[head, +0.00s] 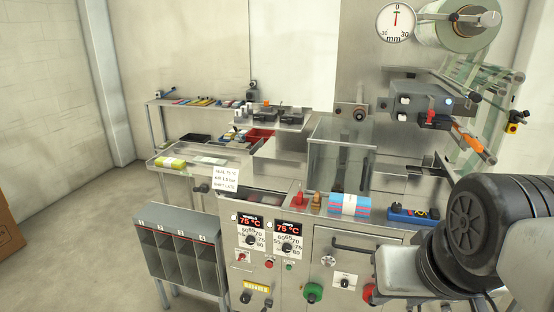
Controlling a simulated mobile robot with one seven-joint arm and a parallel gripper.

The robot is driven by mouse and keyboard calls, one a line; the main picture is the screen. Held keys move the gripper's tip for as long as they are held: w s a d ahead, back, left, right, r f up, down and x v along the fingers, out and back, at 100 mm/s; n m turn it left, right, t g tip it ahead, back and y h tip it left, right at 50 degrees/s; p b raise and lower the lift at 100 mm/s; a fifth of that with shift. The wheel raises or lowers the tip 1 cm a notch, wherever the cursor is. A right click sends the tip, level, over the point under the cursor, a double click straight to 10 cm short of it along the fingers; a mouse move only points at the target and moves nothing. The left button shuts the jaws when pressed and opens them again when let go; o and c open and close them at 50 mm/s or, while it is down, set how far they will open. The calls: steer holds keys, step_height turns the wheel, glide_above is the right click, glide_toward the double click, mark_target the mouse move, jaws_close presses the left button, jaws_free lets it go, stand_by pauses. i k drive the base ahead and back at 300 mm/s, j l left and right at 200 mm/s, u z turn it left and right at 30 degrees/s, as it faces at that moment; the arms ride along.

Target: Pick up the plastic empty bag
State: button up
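I cannot pick out a plastic empty bag with certainty. A small yellow-green wrapped packet (171,162) lies on the outfeed tray (150,171) at the left of the machine; I cannot tell whether it is empty. A flat grey piece (230,148) lies farther along, too small to identify. My arm, dark and grey, fills the lower right. My gripper's fingers do not show.
The packaging machine has a clear guard box (340,150), a film roll (458,22) and a control front with dials. A blue-and-red stack (350,205) sits on its ledge. A grey slotted bin (180,250) stands at lower left, with open floor beyond.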

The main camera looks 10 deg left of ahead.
mark_target(199, 159)
steer(key=i+j, duration=0.15)
steer(key=j, duration=0.2)
steer(key=i+j, duration=0.15)
steer(key=j, duration=0.15)
steer(key=i+j, duration=0.15)
steer(key=j, duration=0.2)
steer(key=i+j, duration=0.1)
steer(key=j, duration=0.2)
steer(key=i+j, duration=0.1)
steer(key=j, duration=0.3)
steer(key=i+j, duration=0.1)
steer(key=j, duration=0.25)
steer(key=i+j, duration=0.15)
steer(key=j, duration=0.25)
steer(key=i+j, duration=0.75)
steer(key=i, duration=0.3)
